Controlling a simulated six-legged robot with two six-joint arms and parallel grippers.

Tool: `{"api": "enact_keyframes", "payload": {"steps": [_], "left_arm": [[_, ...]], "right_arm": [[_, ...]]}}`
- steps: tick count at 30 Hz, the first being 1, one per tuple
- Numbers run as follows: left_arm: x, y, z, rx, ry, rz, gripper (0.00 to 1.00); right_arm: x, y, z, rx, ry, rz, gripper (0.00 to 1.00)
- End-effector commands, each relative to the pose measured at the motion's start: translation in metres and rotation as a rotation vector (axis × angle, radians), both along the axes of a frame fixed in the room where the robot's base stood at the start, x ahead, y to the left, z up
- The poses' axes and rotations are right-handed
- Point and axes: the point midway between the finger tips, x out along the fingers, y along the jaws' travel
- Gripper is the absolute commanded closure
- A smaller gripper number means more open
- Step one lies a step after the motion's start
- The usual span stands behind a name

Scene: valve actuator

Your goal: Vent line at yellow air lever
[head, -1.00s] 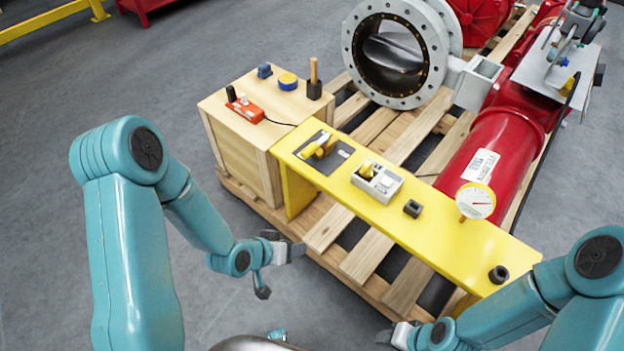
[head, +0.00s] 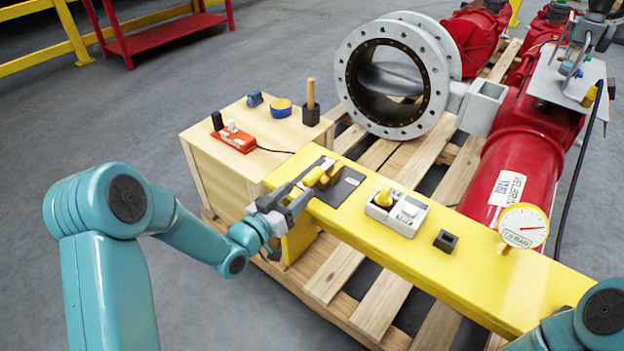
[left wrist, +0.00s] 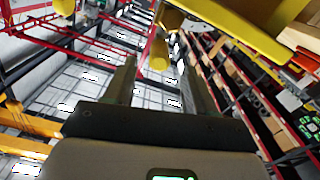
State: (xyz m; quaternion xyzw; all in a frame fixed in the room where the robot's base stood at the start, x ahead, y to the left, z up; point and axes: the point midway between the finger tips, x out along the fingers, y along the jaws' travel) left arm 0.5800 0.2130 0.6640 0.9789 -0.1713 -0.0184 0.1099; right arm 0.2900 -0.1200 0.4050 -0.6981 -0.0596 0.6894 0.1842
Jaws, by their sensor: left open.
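A yellow lever (head: 318,177) sits on a dark plate (head: 343,188) at the left end of the yellow bench. My left gripper (head: 311,182) is open at the bench's near edge, its fingers reaching toward the lever. In the left wrist view, a round yellow end (left wrist: 160,60) shows between the two open fingers (left wrist: 160,72); I cannot tell whether they touch it. A white-faced gauge (head: 523,227) stands toward the right of the bench, with its needle visible. My right gripper is out of view; only part of that arm shows at the lower right.
The yellow bench (head: 470,278) also bears a grey box with a yellow knob (head: 402,208) and a small black block (head: 446,241). A wooden crate (head: 222,168) with small tools stands left of it. A red pipe (head: 518,170) and a flanged valve (head: 393,75) lie behind.

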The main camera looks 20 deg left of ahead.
Motion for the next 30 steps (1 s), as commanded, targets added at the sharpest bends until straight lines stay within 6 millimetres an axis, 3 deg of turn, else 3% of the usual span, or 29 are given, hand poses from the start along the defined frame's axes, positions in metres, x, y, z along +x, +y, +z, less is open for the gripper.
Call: {"api": "enact_keyframes", "payload": {"steps": [3,9,21,22,27,30], "left_arm": [[0.026,-0.011,-0.001,-0.001,-0.002,-0.004,0.45],[0.056,-0.021,-0.001,0.000,-0.001,-0.003,0.45],[0.068,-0.022,0.000,-0.001,0.002,-0.001,0.45],[0.068,-0.022,0.000,0.000,0.002,-0.001,0.48],[0.068,-0.022,0.000,0.000,0.002,-0.002,1.00],[0.068,-0.022,0.000,0.000,0.002,-0.002,1.00]], "right_arm": [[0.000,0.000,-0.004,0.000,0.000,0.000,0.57],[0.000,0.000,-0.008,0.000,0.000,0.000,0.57],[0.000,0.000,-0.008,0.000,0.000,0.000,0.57],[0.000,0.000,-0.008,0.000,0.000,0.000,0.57],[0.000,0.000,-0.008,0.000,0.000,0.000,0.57],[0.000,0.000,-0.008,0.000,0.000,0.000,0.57]]}}
